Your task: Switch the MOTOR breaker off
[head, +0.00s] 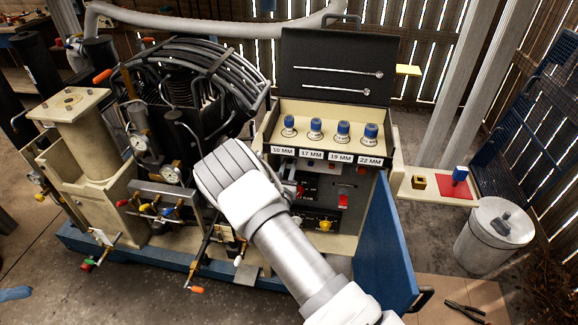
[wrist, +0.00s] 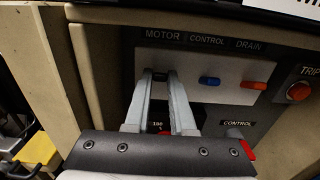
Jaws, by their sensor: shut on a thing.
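The panel in the wrist view carries the labels MOTOR, CONTROL and DRAIN. The MOTOR breaker (wrist: 172,75) sits below its label, and only a dark bit of it shows between my fingertips. My gripper (wrist: 162,76) is shut on it, one finger on each side. The fingers hide most of the breaker, so I cannot tell its position.
A round red-orange TRIP button (wrist: 299,91) is at the right, and a red CONTROL switch (wrist: 246,150) is below. In the head view, an open tray (head: 330,113) of blue-topped sockets is above the panel. A blue door (head: 386,240) stands open at its right.

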